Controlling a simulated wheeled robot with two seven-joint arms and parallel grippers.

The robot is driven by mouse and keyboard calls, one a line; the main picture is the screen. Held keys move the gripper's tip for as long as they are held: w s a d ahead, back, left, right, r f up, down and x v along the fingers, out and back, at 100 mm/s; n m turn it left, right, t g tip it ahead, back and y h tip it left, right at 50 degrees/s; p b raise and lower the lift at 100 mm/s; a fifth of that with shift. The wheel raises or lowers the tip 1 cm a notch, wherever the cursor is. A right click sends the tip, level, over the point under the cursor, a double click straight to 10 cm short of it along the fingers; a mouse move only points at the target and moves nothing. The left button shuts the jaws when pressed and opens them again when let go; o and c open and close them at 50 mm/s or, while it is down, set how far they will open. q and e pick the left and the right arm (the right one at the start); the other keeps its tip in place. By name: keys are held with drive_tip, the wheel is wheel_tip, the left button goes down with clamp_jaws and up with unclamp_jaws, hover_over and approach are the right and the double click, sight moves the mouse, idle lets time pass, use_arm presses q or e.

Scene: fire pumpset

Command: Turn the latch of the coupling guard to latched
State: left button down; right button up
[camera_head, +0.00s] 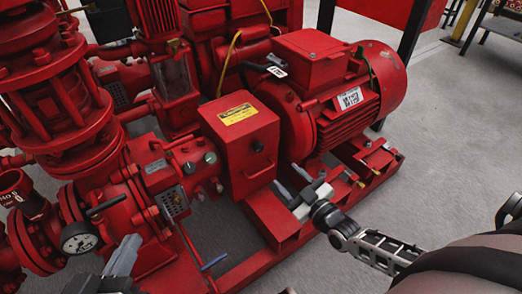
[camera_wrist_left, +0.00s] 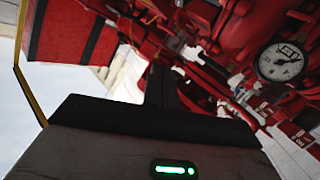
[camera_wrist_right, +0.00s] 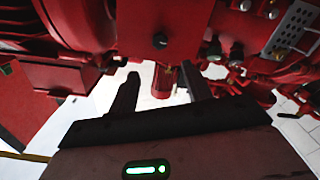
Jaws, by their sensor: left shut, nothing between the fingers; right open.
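The coupling guard (camera_head: 243,165) is a red box with a yellow label on top, between the pump and the motor. Its latch looks like a small dark knob (camera_head: 258,147) on the front face; it also shows in the right wrist view (camera_wrist_right: 160,41). Its turned position is too small to tell. My right gripper (camera_head: 291,182) is open and empty, below and to the right of the knob, apart from it. Its spread fingers show in the right wrist view (camera_wrist_right: 161,88). My left gripper (camera_head: 126,254) is shut and empty at the lower left, far from the guard.
The red motor (camera_head: 325,85) stands right of the guard. The red pump (camera_head: 135,200) with its pipes is at the left. A pressure gauge (camera_head: 79,238) is close to my left gripper. A red base frame (camera_head: 270,220) runs below the guard.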

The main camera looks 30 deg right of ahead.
drive_tip(key=b, duration=0.3)
approach(260, 149)
drive_tip(key=w, duration=0.5)
drive_tip(key=shift+w+a, duration=0.2)
drive_tip(key=shift+a, duration=0.2)
drive_tip(key=shift+w+a+b, duration=0.15)
drive_tip(key=shift+w+b, duration=0.35)
drive_tip(key=shift+w, duration=1)
use_arm(q)
drive_tip(key=shift+w+d+r+n+t+h, duration=0.15)
drive_tip(key=shift+w+r+t+h, duration=0.1)
drive_tip(key=shift+r+t+h, duration=0.3)
drive_tip(key=shift+w+d+r+n+t+h, duration=0.15)
drive_tip(key=shift+w+r+t+h, duration=0.15)
drive_tip(key=shift+r, duration=0.3)
drive_tip(key=shift+s, duration=0.1)
use_arm(e)
drive_tip(key=c, duration=1)
